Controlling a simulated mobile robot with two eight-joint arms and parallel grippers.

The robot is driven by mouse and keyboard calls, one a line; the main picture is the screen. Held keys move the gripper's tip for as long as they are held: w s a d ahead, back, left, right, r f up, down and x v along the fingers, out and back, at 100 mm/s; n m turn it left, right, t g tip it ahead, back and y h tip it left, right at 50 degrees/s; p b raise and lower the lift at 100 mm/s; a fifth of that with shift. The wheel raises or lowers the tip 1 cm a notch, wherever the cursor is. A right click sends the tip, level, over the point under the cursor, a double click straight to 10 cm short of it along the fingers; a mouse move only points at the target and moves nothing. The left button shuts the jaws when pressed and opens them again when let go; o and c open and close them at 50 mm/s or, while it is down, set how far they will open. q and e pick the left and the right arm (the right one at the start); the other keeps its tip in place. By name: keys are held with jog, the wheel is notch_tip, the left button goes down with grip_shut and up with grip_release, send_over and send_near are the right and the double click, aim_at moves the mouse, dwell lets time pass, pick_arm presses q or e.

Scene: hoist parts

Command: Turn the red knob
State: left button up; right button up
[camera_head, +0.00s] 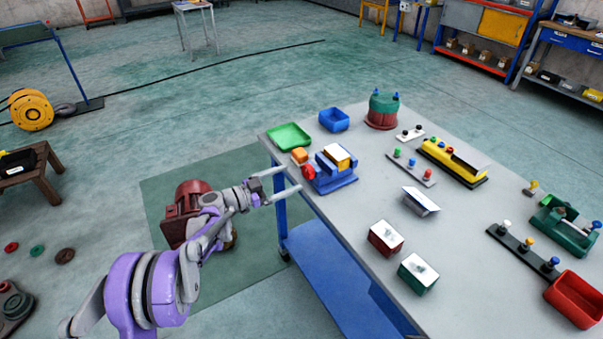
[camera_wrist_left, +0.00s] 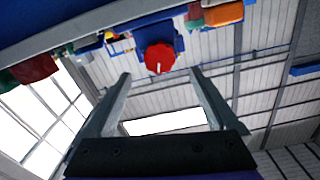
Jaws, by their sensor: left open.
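The red knob (camera_head: 308,173) sits on the left face of a blue device (camera_head: 336,174) near the table's left edge. In the left wrist view the round red knob (camera_wrist_left: 159,58) shows a white mark and lies ahead, between and beyond the two fingertips. My left gripper (camera_head: 284,183) is open and empty, just left of the knob and apart from it. Its two fingers also show in the left wrist view (camera_wrist_left: 160,75), spread wide. My right gripper is not in view.
A red box (camera_head: 385,238) and a green box (camera_head: 418,273) stand nearer on the grey table (camera_head: 480,298).

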aim_at(306, 172)
pick_arm(q)
jog(key=x, duration=0.5)
jog(key=shift+w+d, duration=0.15)
jog(key=shift+d, duration=0.15)
jog(key=c, duration=1.4)
jog(key=shift+o, duration=0.2)
jog(key=shift+n, duration=0.3)
